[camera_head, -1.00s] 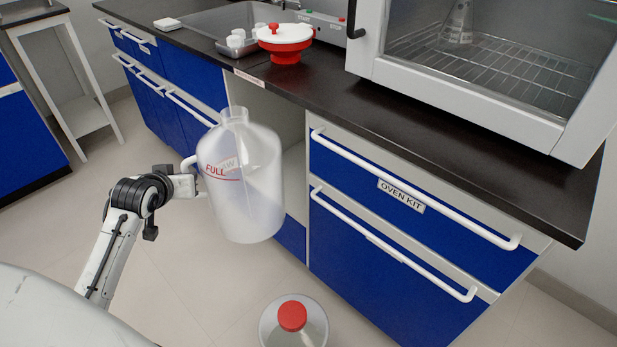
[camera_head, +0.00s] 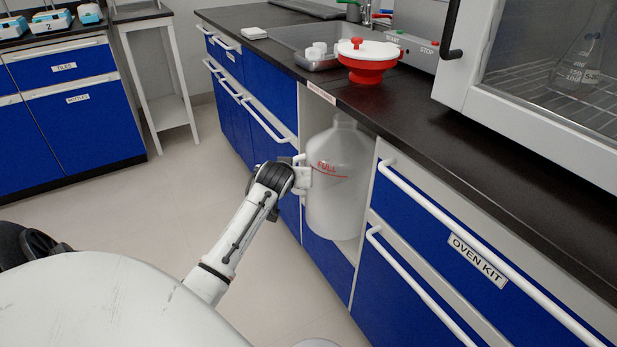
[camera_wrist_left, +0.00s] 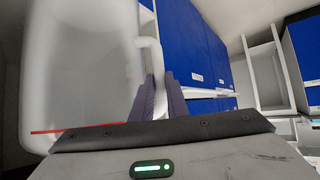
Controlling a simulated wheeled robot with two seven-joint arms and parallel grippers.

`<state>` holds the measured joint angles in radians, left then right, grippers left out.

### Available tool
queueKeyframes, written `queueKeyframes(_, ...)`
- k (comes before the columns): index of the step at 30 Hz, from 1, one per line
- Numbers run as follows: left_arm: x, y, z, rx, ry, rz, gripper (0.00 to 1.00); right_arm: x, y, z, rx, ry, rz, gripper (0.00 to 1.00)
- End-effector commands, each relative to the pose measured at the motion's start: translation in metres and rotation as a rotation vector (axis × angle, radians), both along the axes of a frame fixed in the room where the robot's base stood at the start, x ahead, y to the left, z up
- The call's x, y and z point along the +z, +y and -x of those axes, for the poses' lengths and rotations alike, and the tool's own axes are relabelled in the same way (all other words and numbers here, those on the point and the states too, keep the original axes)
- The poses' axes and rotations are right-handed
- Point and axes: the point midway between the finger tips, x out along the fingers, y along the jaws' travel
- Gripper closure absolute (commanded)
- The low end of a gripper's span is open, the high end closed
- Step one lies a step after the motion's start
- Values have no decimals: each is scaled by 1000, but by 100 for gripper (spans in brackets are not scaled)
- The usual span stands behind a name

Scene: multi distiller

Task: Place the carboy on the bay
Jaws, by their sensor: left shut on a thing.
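The carboy (camera_head: 338,205) is a large translucent white bottle with a red "FULL" mark. It is upright in the opening of the bay (camera_head: 316,118), the open compartment under the counter between the blue cabinets. I cannot tell whether its base touches the bay floor. My left gripper (camera_head: 303,173) is shut on the carboy's handle on its left side. In the left wrist view, the fingers (camera_wrist_left: 158,98) close around the white handle (camera_wrist_left: 150,60), with the carboy body (camera_wrist_left: 80,75) at left. My right gripper is out of view.
The black counter (camera_head: 430,150) runs above the bay. It bears a red-and-white container (camera_head: 368,62), a sink and a glass-fronted oven (camera_head: 540,90). The oven kit drawers (camera_head: 470,262) stand right of the bay. Open floor (camera_head: 130,205) lies to the left.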

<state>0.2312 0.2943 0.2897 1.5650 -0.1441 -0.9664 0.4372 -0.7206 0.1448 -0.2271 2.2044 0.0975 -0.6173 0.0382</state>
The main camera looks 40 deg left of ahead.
Motion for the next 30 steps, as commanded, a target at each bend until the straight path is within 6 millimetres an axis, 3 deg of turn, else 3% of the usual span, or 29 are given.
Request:
queueKeyframes(14, 4, -13, -49, 1, -15, 0, 100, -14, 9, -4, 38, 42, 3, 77)
queueKeyframes(18, -9, -13, -48, 1, -12, -1, 100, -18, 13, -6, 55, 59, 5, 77)
queueKeyframes(30, -12, -13, -48, 1, -13, 0, 100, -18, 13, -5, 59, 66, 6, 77)
